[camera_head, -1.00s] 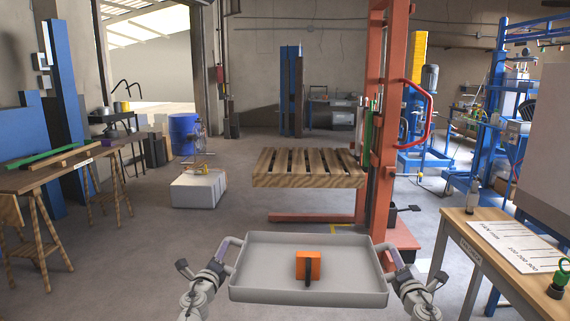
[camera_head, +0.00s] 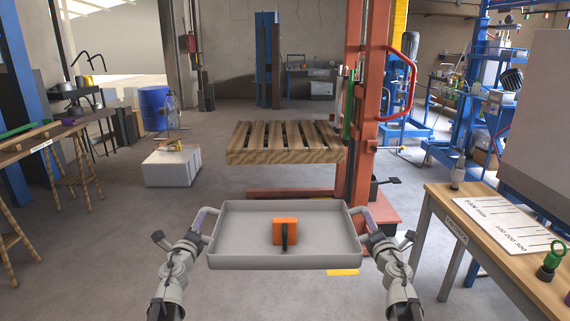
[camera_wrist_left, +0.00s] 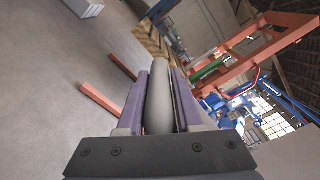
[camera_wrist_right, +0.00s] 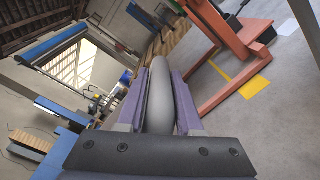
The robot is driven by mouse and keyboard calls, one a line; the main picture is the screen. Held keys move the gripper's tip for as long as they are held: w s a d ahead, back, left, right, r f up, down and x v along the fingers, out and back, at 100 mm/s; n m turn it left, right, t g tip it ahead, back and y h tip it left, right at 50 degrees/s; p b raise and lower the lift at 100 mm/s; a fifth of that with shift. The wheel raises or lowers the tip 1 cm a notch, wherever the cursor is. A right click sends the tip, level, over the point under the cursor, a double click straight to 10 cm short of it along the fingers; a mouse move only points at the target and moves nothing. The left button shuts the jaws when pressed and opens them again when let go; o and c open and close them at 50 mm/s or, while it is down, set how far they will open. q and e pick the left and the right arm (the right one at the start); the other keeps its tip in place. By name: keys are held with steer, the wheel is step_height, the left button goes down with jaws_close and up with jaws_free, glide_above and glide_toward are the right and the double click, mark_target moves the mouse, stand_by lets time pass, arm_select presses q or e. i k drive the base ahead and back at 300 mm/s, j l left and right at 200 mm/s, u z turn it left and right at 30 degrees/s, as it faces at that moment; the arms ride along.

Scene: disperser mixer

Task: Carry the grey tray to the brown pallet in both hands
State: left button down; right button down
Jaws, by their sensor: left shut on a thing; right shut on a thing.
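The grey tray (camera_head: 330,255) is held level in front of me, with an orange block with a dark handle (camera_head: 285,232) lying in it. My left gripper (camera_head: 205,222) is shut on the tray's left handle, which also shows between the purple jaws in the left wrist view (camera_wrist_left: 158,95). My right gripper (camera_head: 366,222) is shut on the tray's right handle, seen between the jaws in the right wrist view (camera_wrist_right: 158,95). The brown pallet (camera_head: 284,142) is ahead of the tray, raised on the orange lifter (camera_head: 365,120), apart from the tray. Its slatted top looks empty.
A wooden table (camera_head: 480,225) with a white marked sheet and a green-handled item stands close on the right. A white box (camera_head: 172,167) stands on the floor to the left, near a blue barrel (camera_head: 154,108).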

mark_target(280, 137)
steer(key=i, duration=2.55)
steer(key=i+l+u, duration=0.1)
steer(key=i, duration=1.2)
